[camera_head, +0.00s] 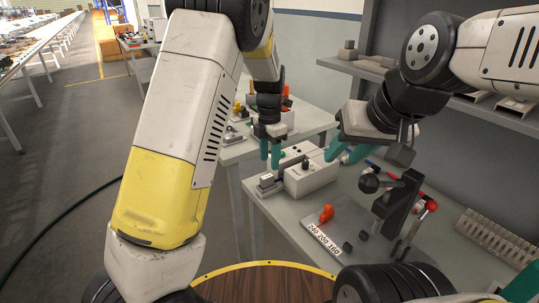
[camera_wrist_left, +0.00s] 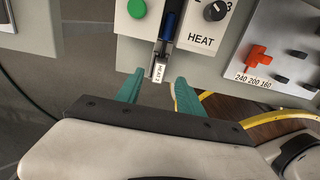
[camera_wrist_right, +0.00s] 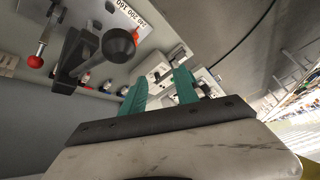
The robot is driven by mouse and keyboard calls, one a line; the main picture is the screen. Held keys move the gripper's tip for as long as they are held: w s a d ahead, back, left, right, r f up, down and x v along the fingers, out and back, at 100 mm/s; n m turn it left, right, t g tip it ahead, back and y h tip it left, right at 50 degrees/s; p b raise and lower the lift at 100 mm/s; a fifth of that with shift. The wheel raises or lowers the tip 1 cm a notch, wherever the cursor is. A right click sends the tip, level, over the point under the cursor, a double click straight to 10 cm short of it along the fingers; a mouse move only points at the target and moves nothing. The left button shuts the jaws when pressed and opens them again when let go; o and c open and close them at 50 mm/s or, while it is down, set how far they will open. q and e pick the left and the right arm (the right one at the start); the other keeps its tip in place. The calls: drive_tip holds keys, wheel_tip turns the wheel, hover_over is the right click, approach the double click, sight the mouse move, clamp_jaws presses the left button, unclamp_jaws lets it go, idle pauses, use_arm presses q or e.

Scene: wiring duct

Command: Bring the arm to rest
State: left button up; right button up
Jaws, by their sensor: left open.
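My left gripper (camera_head: 270,154) is open, its teal fingers pointing down by the near-left end of the light grey control box (camera_head: 312,179). The box there carries a green button (camera_wrist_left: 137,8) and a HEAT knob (camera_wrist_left: 214,11). My right gripper (camera_head: 346,151) is above the bench, behind the dark press-like stand (camera_head: 400,200). In the right wrist view its fingers (camera_wrist_right: 160,88) are apart and empty.
A grey plate (camera_head: 345,228) marked 240 200 160 holds an orange-red handle (camera_head: 326,213) and dark knobs. A ribbed pale strip (camera_head: 495,240) lies at the bench's right. A shelf (camera_head: 345,66) runs along the back wall. Open floor (camera_head: 60,170) lies at the left.

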use_arm(q)
drive_tip(key=s+a+r+m+t+h, duration=0.1)
drive_tip(key=s+a+r+m+h, duration=0.1)
drive_tip(key=s+a+r+m, duration=0.35)
drive_tip(key=s+a+r+m+t+h, duration=0.1)
drive_tip(key=s+a+r+m, duration=0.2)
drive_tip(key=s+r+m, duration=0.35)
drive_tip(key=s+a+r+m+t, duration=0.2)
drive_tip(key=s+a+r+m, duration=0.1)
drive_tip(key=s+m, duration=0.3)
drive_tip(key=s+a+r+m+t, duration=0.2)
drive_tip(key=s+r+m, duration=0.1)
drive_tip(key=s+m, duration=0.4)
drive_tip(key=shift+s+a+y, duration=0.15)
drive_tip(key=shift+a+y, duration=0.25)
idle(0.3)
